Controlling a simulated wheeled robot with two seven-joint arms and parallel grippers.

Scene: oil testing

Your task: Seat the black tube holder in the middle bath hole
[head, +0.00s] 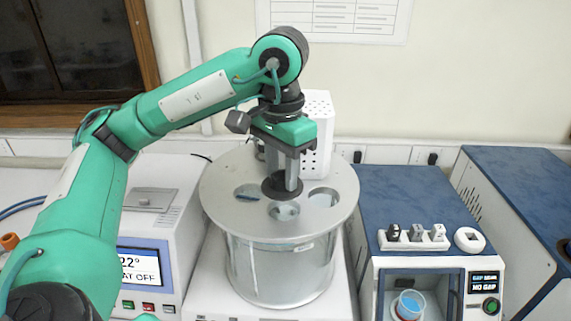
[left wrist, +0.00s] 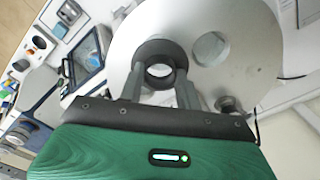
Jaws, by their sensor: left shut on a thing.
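The black tube holder (head: 283,194) is a dark ring-shaped piece, held low over the round metal bath lid (head: 222,182). My left gripper (head: 292,184) points down and is shut on it. The middle bath hole (head: 284,211) shows just in front of and below the holder; I cannot tell how large the gap is. In the left wrist view the holder (left wrist: 150,50) sits between both fingertips (left wrist: 157,85), and a pale patch shows through its opening. Another lid hole (left wrist: 210,48) lies beside it. My right gripper is in neither view.
The lid also has a left hole (head: 247,192) and a right hole (head: 323,198). A white perforated box (head: 318,130) stands behind the gripper. A blue-topped unit (head: 405,190) with small caps stands at right, and a unit with a display (head: 142,265) at left.

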